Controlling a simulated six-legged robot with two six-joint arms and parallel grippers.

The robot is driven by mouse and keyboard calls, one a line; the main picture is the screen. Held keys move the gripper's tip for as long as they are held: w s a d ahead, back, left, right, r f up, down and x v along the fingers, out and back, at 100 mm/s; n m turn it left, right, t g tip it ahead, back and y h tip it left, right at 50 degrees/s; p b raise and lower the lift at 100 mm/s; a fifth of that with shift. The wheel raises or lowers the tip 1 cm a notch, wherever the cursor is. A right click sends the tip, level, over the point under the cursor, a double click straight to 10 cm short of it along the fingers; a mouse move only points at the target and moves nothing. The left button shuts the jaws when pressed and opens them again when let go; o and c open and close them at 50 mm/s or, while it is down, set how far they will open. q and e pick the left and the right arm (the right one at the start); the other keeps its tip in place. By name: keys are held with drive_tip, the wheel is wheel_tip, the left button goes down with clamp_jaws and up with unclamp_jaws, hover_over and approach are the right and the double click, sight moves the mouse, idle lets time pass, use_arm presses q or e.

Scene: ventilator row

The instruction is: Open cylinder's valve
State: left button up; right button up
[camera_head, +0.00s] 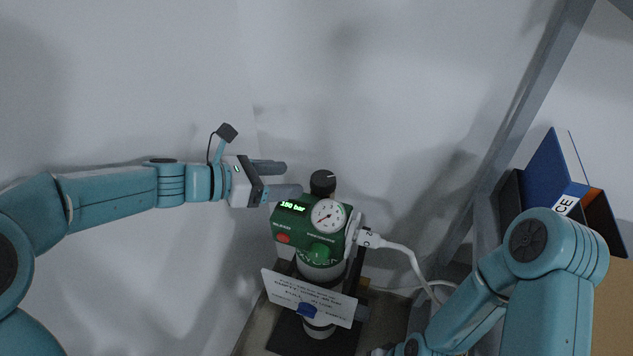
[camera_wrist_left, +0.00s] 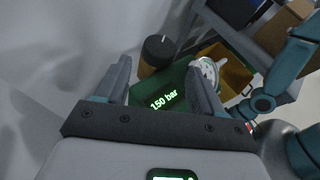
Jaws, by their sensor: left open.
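The gas cylinder (camera_head: 318,268) stands upright, with a green regulator head (camera_head: 291,231) that carries a lit display reading about 150 bar and a round white gauge (camera_head: 329,216). A black knob (camera_head: 322,182), apparently the valve, sits on top of the head. It also shows in the left wrist view (camera_wrist_left: 157,51), just beyond and between the fingertips. My left gripper (camera_head: 292,179) is open and empty, just left of the knob, its fingers pointing at it. Contact with the knob is not visible. My right arm comes in from the right; its gripper does not show clearly.
A white hose (camera_head: 408,253) runs from the regulator's right side. A white printed card (camera_head: 308,297) hangs in front of the cylinder. A shelf with a blue binder (camera_head: 555,172) stands at the right. The pale wall behind and left of the cylinder is bare.

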sight(320, 179)
use_arm(q)
drive_tip(key=x, duration=0.8)
drive_tip(key=shift+d+f+b, duration=0.1)
drive_tip(key=shift+f+b, duration=0.1)
drive_tip(key=shift+b, duration=0.15)
drive_tip(key=c, duration=0.8)
